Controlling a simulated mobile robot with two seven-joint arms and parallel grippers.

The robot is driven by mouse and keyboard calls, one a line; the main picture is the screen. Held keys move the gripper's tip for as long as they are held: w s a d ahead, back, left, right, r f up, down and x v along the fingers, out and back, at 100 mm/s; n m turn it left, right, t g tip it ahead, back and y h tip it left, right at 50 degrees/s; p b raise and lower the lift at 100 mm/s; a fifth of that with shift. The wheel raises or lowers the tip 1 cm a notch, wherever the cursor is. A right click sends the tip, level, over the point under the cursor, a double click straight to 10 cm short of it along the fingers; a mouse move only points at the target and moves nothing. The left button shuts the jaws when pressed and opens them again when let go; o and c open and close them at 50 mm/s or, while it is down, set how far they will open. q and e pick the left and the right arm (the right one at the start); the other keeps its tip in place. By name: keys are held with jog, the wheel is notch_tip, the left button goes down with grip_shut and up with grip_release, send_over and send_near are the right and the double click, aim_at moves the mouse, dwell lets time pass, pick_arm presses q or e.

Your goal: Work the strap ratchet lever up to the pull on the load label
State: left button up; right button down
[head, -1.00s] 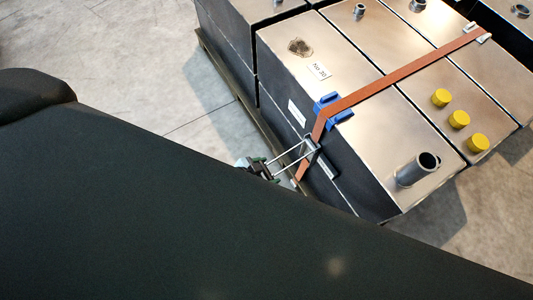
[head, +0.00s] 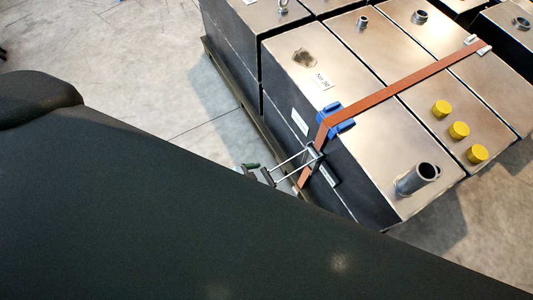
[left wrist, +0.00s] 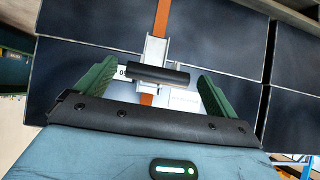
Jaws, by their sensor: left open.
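The strap ratchet lever (head: 289,161) sticks out from the dark side of the strapped load, on the orange strap (head: 390,90). In the left wrist view its black handle (left wrist: 150,75) lies crosswise between the two green fingers of my left gripper (left wrist: 157,72), which is open with gaps on both sides. In the head view my left gripper (head: 252,167) shows only in part at the lever's outer end; my arm hides the rest. A white label (left wrist: 186,99) behind the handle is partly covered, its print unreadable. My right gripper is not in view.
The strap runs over metal-topped boxes (head: 375,125) and a blue corner guard (head: 338,117). Yellow caps (head: 459,130) and a pipe stub (head: 418,178) stand on top. The boxes sit on a pallet (head: 232,90). Concrete floor (head: 140,60) at left is clear.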

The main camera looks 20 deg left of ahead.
pick_arm(q)
jog(key=p+v, duration=0.1)
jog(key=v, duration=0.3)
jog(key=shift+s+a+r, duration=0.1)
jog(key=shift+s+a, duration=0.05)
jog(key=shift+s, duration=0.1)
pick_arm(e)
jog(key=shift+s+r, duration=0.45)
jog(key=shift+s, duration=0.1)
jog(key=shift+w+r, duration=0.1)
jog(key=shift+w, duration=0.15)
pick_arm(q)
jog(key=s+d+r+n+p, duration=0.35)
jog(key=s+d+r, duration=0.25)
jog(key=s+r, duration=0.4)
jog(key=s+a+r+n+y+p, duration=0.1)
jog(key=s+a+r+y+p, duration=0.3)
jog(key=s+a+r, duration=0.4)
jog(key=s+r, duration=0.2)
jog(key=s, duration=0.1)
jog(key=shift+s+n+p, duration=0.2)
jog(key=shift+n+p, duration=0.1)
jog(key=shift+n, duration=0.05)
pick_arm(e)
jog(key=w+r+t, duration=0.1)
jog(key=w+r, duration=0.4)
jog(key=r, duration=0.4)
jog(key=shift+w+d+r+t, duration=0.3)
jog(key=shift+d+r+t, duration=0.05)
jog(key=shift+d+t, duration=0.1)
